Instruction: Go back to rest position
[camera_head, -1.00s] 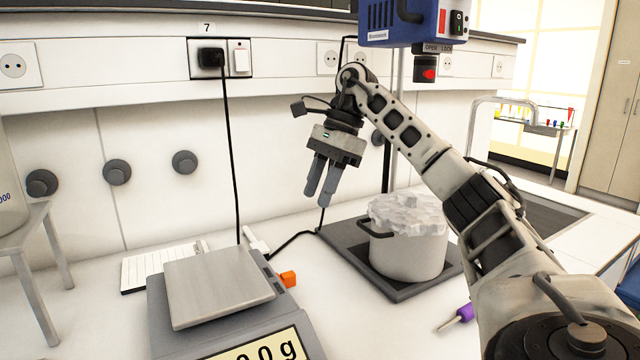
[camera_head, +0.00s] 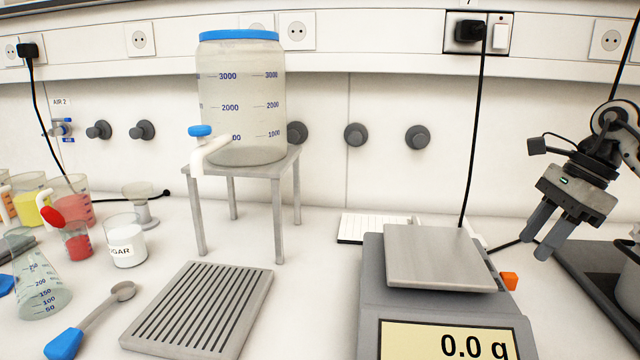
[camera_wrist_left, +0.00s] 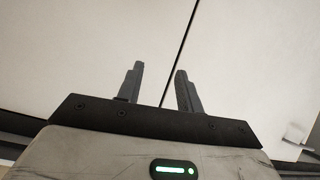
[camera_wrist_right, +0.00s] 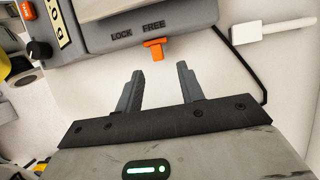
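My right gripper (camera_head: 545,232) hangs at the right of the head view, fingers pointing down above the bench, just right of the scale. In the right wrist view its two fingers (camera_wrist_right: 160,88) stand apart with nothing between them. The scale's orange lever (camera_wrist_right: 154,48) lies beyond the fingertips. My left gripper is outside the head view. In the left wrist view its fingers (camera_wrist_left: 160,80) are apart and empty, facing a pale panelled surface (camera_wrist_left: 80,40).
The scale (camera_head: 368,300) reads 0.0 g. A blue-lidded tank (camera_head: 240,95) stands on a metal stand (camera_head: 288,160). A slotted tray (camera_head: 255,318), a spoon (camera_head: 100,310), a sugar beaker (camera_head: 125,245) and other glassware fill the left. The pot's dark base (camera_head: 585,265) is at the right edge.

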